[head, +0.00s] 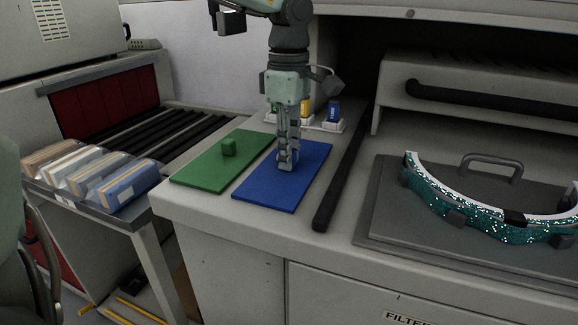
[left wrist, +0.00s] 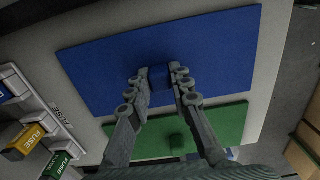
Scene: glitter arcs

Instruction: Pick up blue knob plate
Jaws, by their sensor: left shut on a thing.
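The blue knob plate (head: 265,190) is a flat blue rectangle on the light counter, right of the green plate. It also fills the upper middle of the left wrist view (left wrist: 220,40). My left gripper (head: 287,164) points down over the plate's middle. In the left wrist view its two fingers (left wrist: 161,82) stand on either side of the small blue knob (left wrist: 160,76) and are shut on it. The fingers hide most of the knob in the head view. The plate appears to lie flat on the counter. My right gripper is not in view.
The green plate (head: 205,165) with its green knob (head: 229,147) lies close on the left. Fuses in holders, including a yellow one (head: 306,108) and a blue one (head: 333,112), stand behind. A dark bar (head: 342,180) runs along the right. A glittery teal arc (head: 450,205) lies farther right.

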